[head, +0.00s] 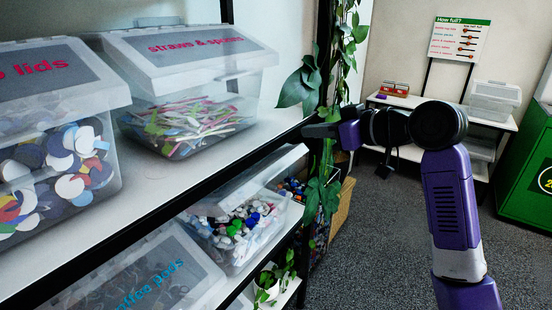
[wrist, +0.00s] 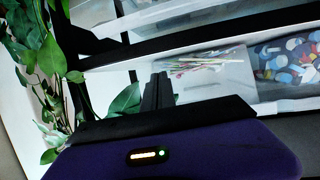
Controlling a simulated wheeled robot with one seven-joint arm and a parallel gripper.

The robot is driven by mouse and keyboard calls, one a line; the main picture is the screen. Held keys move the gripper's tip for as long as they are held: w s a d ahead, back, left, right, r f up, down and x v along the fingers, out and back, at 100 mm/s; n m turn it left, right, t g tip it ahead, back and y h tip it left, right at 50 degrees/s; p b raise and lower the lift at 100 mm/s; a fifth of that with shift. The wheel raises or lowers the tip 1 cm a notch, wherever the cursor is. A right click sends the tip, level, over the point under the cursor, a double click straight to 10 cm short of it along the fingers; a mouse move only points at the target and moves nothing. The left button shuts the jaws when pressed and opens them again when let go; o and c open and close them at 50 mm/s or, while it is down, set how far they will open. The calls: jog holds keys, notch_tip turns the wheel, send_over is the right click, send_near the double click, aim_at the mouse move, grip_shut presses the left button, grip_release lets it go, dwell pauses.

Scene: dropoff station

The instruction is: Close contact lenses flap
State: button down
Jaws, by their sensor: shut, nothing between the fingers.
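My gripper (head: 322,130) is shut and empty in the head view. It points left, beside the shelf's end and hanging leaves, at about upper shelf height. Its closed dark fingers (wrist: 158,90) show in the wrist view, apart from the boxes behind. No label reading "contact lenses" is legible. On the lower shelf, a clear box (head: 228,258) holds small white, blue, green and red pieces. Its pale flap (head: 262,170) appears raised at a slant; the upper shelf partly hides it. I cannot tell whether this is the contact lenses box.
The upper shelf (head: 190,180) holds boxes labelled "straws" (head: 195,85) and "lids" (head: 55,110). A "coffee pods" box (head: 150,280) sits below. Leaves (head: 312,85) hang by the shelf's end. A green bin (head: 525,165) stands right; the grey floor (head: 370,240) is clear.

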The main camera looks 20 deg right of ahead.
aim_at(267, 171)
notch_tip(267, 171, down, 5)
jog(key=s+a+n+g, duration=0.1)
jog(key=s+a+g, duration=0.1)
jog(key=g, duration=0.1)
jog(key=p+x, duration=0.2)
jog(key=x, duration=0.7)
jog(key=shift+w+a+f, duration=0.15)
jog(key=shift+a+f, duration=0.05)
jog(key=shift+f, duration=0.15)
jog(key=shift+f+y, duration=0.1)
jog(key=shift+y, duration=0.2)
notch_tip(267, 171, down, 19)
jog(key=s+t+y+b, duration=0.1)
jog(key=t+y+b, duration=0.4)
jog(key=b, duration=3.1)
jog(key=shift+d+f+t, duration=0.25)
jog(key=shift+d+t, duration=0.1)
jog(key=shift+t, duration=0.85)
jog(key=shift+b, duration=0.35)
